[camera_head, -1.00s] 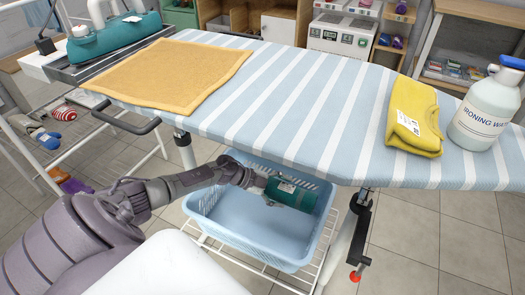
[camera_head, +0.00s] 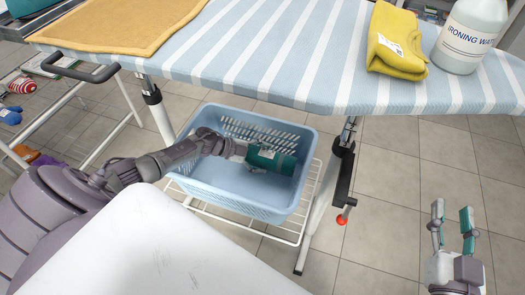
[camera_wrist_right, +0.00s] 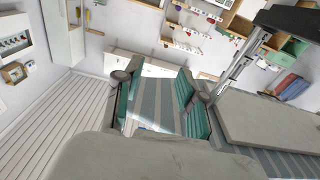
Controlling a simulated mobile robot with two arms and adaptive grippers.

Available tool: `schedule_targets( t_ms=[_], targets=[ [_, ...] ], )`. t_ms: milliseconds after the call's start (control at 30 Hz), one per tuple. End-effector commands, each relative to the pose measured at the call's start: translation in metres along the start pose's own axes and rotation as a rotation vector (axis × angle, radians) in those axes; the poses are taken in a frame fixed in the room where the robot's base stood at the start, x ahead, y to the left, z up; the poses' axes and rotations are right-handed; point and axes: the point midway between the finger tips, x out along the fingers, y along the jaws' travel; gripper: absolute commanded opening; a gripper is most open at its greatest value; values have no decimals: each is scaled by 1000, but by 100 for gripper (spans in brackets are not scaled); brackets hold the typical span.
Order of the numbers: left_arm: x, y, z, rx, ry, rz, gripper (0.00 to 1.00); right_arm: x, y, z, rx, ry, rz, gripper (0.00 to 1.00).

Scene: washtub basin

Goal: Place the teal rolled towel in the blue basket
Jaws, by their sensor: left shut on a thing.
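The teal rolled towel (camera_head: 277,161) lies level within the outline of the blue basket (camera_head: 235,205) in the head view, near its right side. I cannot tell whether it touches the basket floor. My left gripper (camera_head: 253,154) is shut on the towel's left end, with the arm reaching over the basket's left side. The basket stands on a white wire rack under the ironing board. My right gripper (camera_head: 452,222) is open and empty at the right, well away from the basket; its spread teal-padded fingers also show in the right wrist view (camera_wrist_right: 158,105).
The striped ironing board (camera_head: 290,55) overhangs the basket's back. On it lie an orange cloth (camera_head: 120,28), a folded yellow cloth (camera_head: 398,45) and an ironing water bottle (camera_head: 468,35). A board leg with a red knob (camera_head: 340,220) stands right of the basket.

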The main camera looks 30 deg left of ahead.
Motion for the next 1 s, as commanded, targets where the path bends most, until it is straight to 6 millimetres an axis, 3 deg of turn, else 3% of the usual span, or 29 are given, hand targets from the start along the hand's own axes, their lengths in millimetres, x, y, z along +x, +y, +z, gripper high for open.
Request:
schedule_targets(
  t_ms=[200,333,867,900,1000],
  targets=[
    [12,12,16,-1,0,-1,38,-2,-6,-42,7,273,-15,40],
    [14,14,19,0,0,-1,38,-7,-8,-59,11,373,-20,40],
    [15,16,21,0,0,-1,38,-11,-10,-69,13,432,-23,40],
    [15,16,21,0,0,0,80,-12,-10,-71,14,440,-23,40],
    [15,16,21,0,-1,0,96,-12,-10,-71,14,439,-23,40]
  ],
)
